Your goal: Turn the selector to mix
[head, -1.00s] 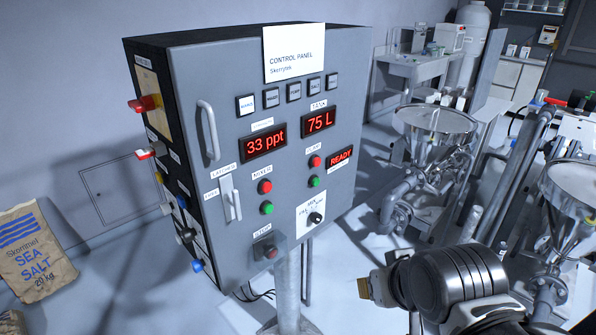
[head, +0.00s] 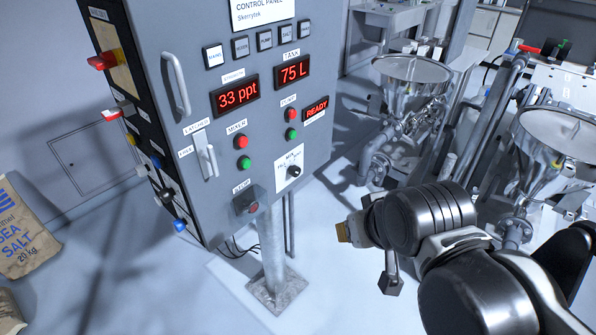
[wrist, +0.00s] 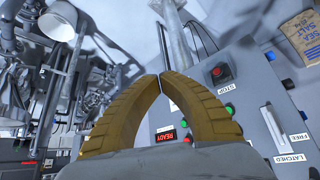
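The selector (head: 293,171) is a small black knob on a white plate low on the right of the grey control panel (head: 150,25). MIX is printed at the top of the plate. The knob's pointer is too small to read surely. My gripper (head: 343,232) has yellow fingers and is to the right of and below the selector, apart from the panel. In the wrist view my gripper's fingertips (wrist: 161,78) meet with nothing visible between them. The panel shows upside down behind them, and I cannot make out the selector there.
The STOP button (head: 252,207) sits at the panel's lower edge, above a metal post (head: 272,255). A latch handle (head: 207,160) and red and green buttons are left of the selector. Metal funnels (head: 412,70) and pipes stand at right. A salt bag (head: 25,225) lies far left.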

